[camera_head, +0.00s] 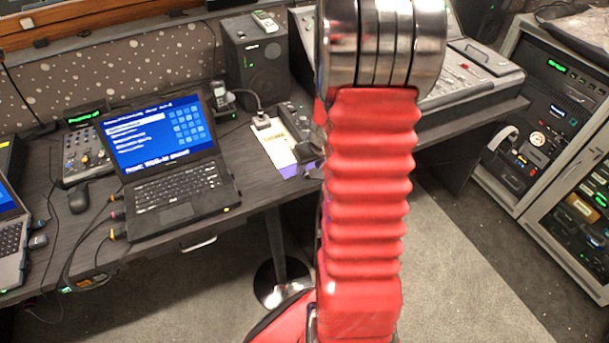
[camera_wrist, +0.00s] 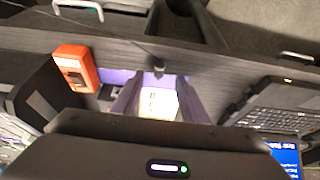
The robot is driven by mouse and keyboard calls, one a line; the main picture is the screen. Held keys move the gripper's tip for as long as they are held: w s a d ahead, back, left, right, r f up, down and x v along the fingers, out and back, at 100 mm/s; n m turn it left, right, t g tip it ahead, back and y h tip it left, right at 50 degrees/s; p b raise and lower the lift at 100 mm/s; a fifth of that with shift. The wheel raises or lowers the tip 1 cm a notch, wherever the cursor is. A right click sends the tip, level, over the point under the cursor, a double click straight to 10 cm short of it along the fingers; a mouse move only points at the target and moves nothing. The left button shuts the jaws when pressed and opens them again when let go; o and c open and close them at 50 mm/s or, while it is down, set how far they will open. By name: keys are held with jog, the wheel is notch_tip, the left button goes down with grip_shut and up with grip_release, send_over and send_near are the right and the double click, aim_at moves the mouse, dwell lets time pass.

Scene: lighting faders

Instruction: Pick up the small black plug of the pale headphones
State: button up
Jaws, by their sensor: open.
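In the wrist view a small black plug (camera_wrist: 158,70) with a thin dark cable lies near the desk's front edge. It shows between the tips of my gripper (camera_wrist: 158,79), and I cannot tell if either finger touches it. The two fingers are apart with nothing clasped. A white and purple box (camera_wrist: 158,103) shows below the plug, between the fingers. The box also stands on the desk in the head view (camera_head: 276,150). A pale curved band (camera_head: 499,140), perhaps the headphones, shows by the right rack.
An orange device (camera_wrist: 74,68) lies left of the fingers in the wrist view. An open laptop (camera_wrist: 282,106) is to the right; it also shows in the head view (camera_head: 165,155). A black speaker (camera_head: 255,62) stands behind the box. Equipment racks (camera_head: 550,110) stand at the right.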

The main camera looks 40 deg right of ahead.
aim_at(307, 173)
jog(key=shift+x, duration=2.65)
jog(key=shift+d, duration=0.1)
jog(key=shift+c, duration=0.6)
grip_shut()
